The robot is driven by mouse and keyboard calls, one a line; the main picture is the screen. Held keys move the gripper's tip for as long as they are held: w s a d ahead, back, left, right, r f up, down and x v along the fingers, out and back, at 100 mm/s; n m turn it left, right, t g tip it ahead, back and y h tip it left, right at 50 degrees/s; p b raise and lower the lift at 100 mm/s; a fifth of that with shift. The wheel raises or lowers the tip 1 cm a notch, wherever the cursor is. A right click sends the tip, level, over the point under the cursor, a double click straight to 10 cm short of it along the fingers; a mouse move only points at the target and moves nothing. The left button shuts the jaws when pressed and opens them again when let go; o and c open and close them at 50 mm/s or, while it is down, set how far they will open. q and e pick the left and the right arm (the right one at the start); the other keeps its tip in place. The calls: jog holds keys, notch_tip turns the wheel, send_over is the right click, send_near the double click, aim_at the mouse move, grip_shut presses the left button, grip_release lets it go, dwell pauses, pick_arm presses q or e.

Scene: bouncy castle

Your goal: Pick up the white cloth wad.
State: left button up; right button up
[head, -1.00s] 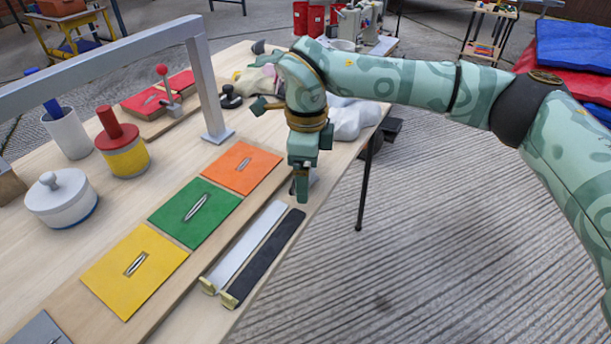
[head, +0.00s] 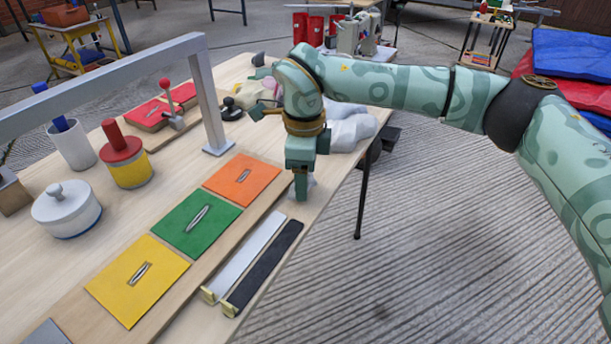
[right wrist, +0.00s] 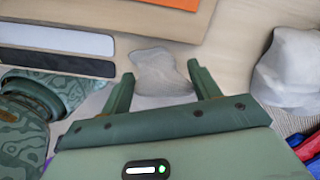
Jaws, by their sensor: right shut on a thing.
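The white cloth wad (right wrist: 160,72) is a small, crumpled, greyish-white lump between the two green fingers of my right gripper (right wrist: 161,80) in the right wrist view. The gripper is shut on it. In the head view, my right gripper (head: 301,188) points down over the table's right edge strip, and a pale bit of the wad (head: 310,184) shows beside the fingers. Most of the wad is hidden there. I cannot tell whether it touches the table. My left gripper is not in view.
A larger white crumpled bundle (head: 350,128) lies behind the gripper, and also shows in the right wrist view (right wrist: 290,72). White (head: 245,258) and black (head: 263,268) strips and an orange panel (head: 242,178) lie nearby. A grey frame post (head: 208,100) stands left.

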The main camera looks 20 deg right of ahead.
jog(key=r+p, duration=0.1)
jog(key=s+r+p, duration=0.1)
jog(key=r, duration=0.1)
jog(key=shift+a+r, duration=0.15)
jog(key=shift+s+a+r+p, duration=0.1)
jog(key=shift+s+r+p, duration=0.3)
jog(key=shift+r, duration=0.2)
jog(key=shift+s+a+r+p, duration=0.1)
jog(key=shift+s+r+p, duration=0.3)
jog(key=shift+r, duration=0.15)
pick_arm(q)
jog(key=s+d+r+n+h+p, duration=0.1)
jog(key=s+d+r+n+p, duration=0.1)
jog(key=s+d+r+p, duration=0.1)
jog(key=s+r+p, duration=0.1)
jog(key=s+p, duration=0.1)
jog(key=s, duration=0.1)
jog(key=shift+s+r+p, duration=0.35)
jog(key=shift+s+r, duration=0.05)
pick_arm(e)
jog(key=s+a+r, duration=0.2)
jog(key=s+r, duration=0.3)
jog(key=s, duration=0.6)
jog(key=shift+a+r, duration=0.25)
jog(key=shift+a, duration=0.15)
jog(key=shift+o, duration=0.3)
jog(key=shift+a, duration=0.1)
